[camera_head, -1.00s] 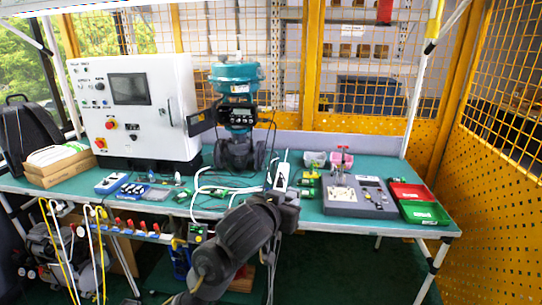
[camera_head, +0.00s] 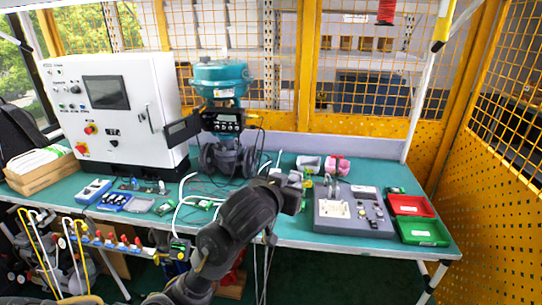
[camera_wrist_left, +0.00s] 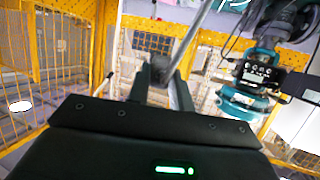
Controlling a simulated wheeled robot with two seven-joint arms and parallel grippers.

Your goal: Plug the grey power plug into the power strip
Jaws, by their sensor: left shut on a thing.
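My left gripper (camera_head: 294,181) is over the middle of the green table, near its front half. In the left wrist view my left gripper (camera_wrist_left: 165,78) is shut on a small grey block, which looks like the grey plug (camera_wrist_left: 158,68). A thin grey length, perhaps its cable, runs up and right from it. In the head view my gripper and arm hide the plug. My right gripper is not in view.
A white control box (camera_head: 115,115) and a teal valve (camera_head: 220,80) stand at the back. Right of my gripper are a grey fixture panel (camera_head: 345,228), a red tray (camera_head: 410,204) and a green tray (camera_head: 422,232).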

